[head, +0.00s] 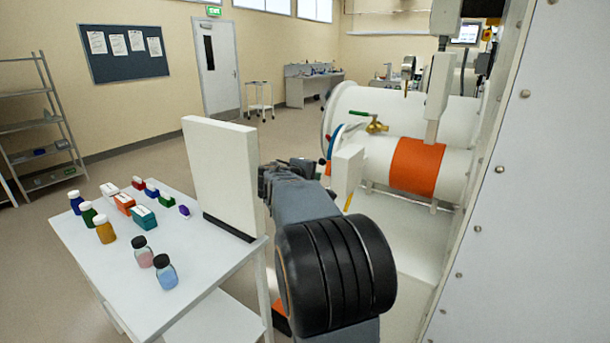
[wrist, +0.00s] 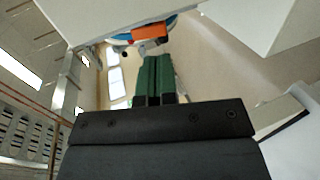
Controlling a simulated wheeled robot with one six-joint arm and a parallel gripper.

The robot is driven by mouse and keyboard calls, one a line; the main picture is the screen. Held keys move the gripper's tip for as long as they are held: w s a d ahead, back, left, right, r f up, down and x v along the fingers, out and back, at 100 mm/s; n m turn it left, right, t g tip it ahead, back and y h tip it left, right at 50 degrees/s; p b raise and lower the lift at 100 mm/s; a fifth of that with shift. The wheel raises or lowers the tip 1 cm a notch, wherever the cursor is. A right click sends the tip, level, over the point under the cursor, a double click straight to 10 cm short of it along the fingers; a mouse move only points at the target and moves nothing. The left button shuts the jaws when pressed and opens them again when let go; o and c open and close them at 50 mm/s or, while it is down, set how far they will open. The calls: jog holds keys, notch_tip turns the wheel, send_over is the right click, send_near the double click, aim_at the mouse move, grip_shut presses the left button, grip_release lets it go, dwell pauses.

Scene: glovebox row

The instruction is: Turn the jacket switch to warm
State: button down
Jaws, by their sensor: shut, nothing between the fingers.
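My gripper (wrist: 155,62) shows in the wrist view with its green fingers together and nothing between them. In the head view my own arm mostly hides it. An orange block (wrist: 151,32) lies just beyond the fingertips in the wrist view, apart from them as far as I can tell, close to a blue ring. I cannot tell whether it is the jacket switch. In the head view a white box (head: 348,170) stands in front of the white cylinder with the orange band (head: 417,165). No switch position or label is readable.
A white table (head: 203,258) with several bottles and small boxes stands at left, with an upright white panel (head: 222,175) at its right edge. A brass valve with a green handle (head: 362,114) sits above the cylinder. A large white panel (head: 535,200) closes off the right.

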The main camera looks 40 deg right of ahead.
aim_at(327, 173)
jog(key=shift+p+x, duration=0.65)
jog(key=shift+x, duration=2.4)
